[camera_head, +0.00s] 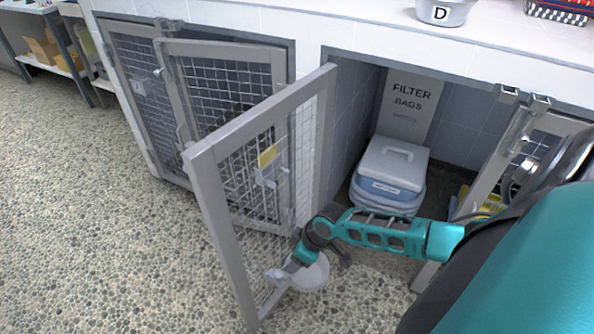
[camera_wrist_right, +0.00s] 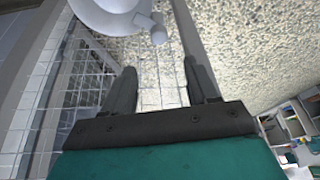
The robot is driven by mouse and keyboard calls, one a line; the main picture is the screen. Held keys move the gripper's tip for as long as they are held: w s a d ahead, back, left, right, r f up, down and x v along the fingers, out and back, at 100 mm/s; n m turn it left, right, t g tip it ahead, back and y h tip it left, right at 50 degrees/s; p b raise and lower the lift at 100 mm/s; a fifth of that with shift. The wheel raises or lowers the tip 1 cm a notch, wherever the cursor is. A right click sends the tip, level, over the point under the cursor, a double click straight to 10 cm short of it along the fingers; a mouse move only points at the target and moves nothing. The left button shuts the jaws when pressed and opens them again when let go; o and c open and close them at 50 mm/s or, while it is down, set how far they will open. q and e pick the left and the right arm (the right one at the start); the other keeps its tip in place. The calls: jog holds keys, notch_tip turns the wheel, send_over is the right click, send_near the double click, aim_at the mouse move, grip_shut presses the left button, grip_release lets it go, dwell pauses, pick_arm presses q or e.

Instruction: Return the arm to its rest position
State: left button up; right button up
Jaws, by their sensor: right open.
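My right arm (camera_head: 385,232) reaches in from the right in the head view, in front of the open kennel. Its wrist end is low beside an open grey mesh door (camera_head: 258,185), overlapping the door's lower part in the picture; I cannot tell if they touch. In the right wrist view my right gripper (camera_wrist_right: 163,78) is open, with two dark fingers apart and nothing held between them. Pebbled floor and wire mesh show beyond the fingers. My left gripper is not in view.
The open kennel holds a lidded box (camera_head: 391,165) and a filter bags carton (camera_head: 408,108). Other mesh doors (camera_head: 230,90) stand at left; another (camera_head: 515,155) is at right. A metal bucket (camera_head: 443,12) stands on the counter. The pebbled floor (camera_head: 90,210) at left is clear.

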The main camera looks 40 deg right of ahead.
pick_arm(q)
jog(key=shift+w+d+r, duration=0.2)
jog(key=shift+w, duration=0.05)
pick_arm(e)
jog(key=shift+r, duration=0.1)
jog(key=s+a+r+t+y+p, duration=0.1)
jog(key=s+a+r+t+p, duration=0.25)
jog(key=a+r+p, duration=0.55)
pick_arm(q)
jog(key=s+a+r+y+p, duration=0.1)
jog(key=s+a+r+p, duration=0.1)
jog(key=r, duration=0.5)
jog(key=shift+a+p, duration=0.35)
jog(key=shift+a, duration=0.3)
pick_arm(e)
jog(key=s+a+r+m+t, duration=0.1)
jog(key=s+r+t, duration=0.1)
jog(key=r, duration=0.4)
jog(key=s+a+r+m+t+h, duration=0.1)
jog(key=s+r+m, duration=0.1)
jog(key=r, duration=0.4)
jog(key=shift+s+a+t, duration=0.15)
jog(key=shift+a+t, duration=0.2)
jog(key=shift+a, duration=0.05)
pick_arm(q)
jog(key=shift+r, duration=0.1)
